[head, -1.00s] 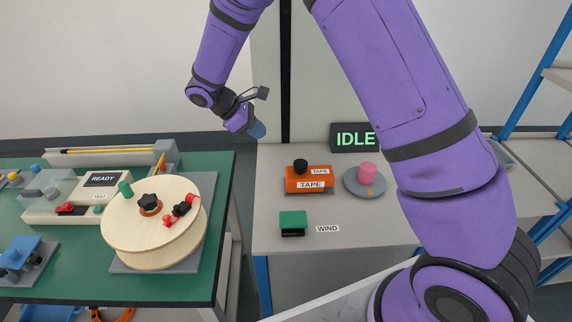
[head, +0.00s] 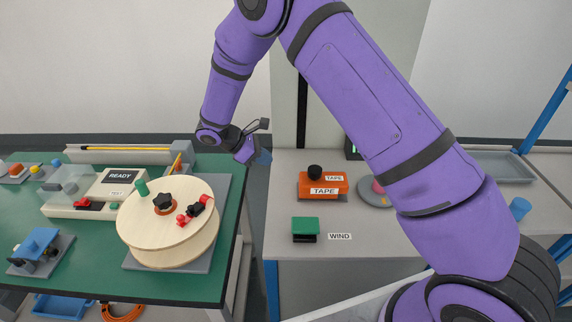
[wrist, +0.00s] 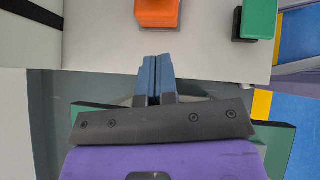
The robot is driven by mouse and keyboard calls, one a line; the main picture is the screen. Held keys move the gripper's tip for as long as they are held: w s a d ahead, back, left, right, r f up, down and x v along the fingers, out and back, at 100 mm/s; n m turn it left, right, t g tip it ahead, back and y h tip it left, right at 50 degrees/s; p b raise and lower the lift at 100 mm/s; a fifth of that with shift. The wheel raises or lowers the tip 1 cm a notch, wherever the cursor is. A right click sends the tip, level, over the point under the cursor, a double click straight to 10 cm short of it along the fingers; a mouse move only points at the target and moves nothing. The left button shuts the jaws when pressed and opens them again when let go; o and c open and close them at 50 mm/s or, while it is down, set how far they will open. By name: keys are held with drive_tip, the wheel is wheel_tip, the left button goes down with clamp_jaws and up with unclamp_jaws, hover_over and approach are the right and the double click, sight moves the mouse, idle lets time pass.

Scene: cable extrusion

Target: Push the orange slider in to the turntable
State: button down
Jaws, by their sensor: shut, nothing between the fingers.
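The orange slider (head: 323,186), labelled TAPE with a black knob on top, sits on the grey table in the middle of the head view. In the wrist view the orange slider (wrist: 157,13) shows at the top edge, cut off by the frame. The turntable with a pink post (head: 373,194) is just right of the slider, partly hidden by my arm. My gripper (head: 263,158) is left of the slider, in the air near the gap between the two tables. Its blue fingers (wrist: 157,80) are closed together and empty, apart from the slider.
A green block (head: 305,226) beside a WIND label stands in front of the slider. The green table (head: 90,275) at left carries a wooden reel (head: 165,225), a READY device (head: 119,177) and a blue fixture (head: 38,250).

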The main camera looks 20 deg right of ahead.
sight(321, 172)
drive_tip(key=x, duration=0.4)
drive_tip(key=r+x, duration=0.1)
drive_tip(key=x, duration=0.2)
drive_tip(key=d+x, duration=0.1)
drive_tip(key=x, duration=0.3)
drive_tip(key=shift+s+d, duration=0.1)
drive_tip(key=shift+d, duration=0.8)
drive_tip(key=d, duration=0.2)
drive_tip(key=s+d, duration=0.1)
drive_tip(key=d, duration=0.1)
drive_tip(key=s+d, duration=0.1)
drive_tip(key=d, duration=0.1)
drive_tip(key=shift+s+d, duration=0.1)
